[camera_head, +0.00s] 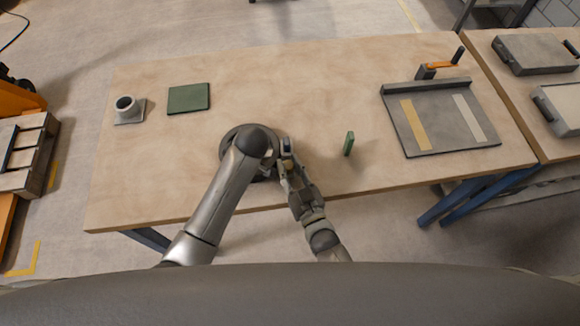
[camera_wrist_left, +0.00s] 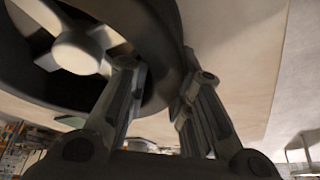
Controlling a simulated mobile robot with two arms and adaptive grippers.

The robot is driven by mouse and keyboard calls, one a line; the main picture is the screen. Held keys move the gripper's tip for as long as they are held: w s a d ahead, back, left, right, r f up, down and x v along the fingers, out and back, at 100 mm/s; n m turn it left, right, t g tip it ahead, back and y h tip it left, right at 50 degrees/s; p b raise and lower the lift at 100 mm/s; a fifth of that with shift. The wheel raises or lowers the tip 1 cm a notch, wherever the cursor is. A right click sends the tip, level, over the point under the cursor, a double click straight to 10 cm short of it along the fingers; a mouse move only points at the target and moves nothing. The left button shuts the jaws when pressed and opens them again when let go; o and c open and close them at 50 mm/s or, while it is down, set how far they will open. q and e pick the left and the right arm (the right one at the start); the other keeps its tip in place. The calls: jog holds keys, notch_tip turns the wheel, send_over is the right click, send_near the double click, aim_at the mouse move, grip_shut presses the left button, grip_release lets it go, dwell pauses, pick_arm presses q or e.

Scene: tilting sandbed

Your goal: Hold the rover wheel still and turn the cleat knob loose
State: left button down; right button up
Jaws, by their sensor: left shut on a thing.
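The rover wheel (camera_head: 226,141) is a dark ring on the table near its front middle, partly hidden under my left arm. In the left wrist view the wheel (camera_wrist_left: 153,40) shows a thick dark rim, pale spokes and a round hub. My left gripper (camera_wrist_left: 165,82) is shut on the wheel's rim, one finger on each side; in the head view my arm hides its fingers. My right gripper (camera_head: 287,153) is at the right edge of the wheel. Its fingers are too small to tell open from shut. I cannot make out the cleat knob for certain there.
A small green upright block (camera_head: 349,143) stands right of my right gripper. A green pad (camera_head: 188,98) and a grey cup on a base (camera_head: 127,107) are at the left. A grey tray (camera_head: 465,132) lies at the right. The table's back middle is clear.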

jog(key=shift+c, duration=1)
jog(key=shift+w+n+y, duration=0.1)
jog(key=shift+n+y, duration=0.3)
jog(key=shift+y, duration=0.2)
jog(key=shift+d+n+g+y, duration=0.15)
jog(key=shift+n+g+y, duration=0.95)
jog(key=shift+y, duration=0.4)
jog(key=o, duration=1)
jog(key=shift+o, duration=0.2)
jog(key=v, duration=1.2)
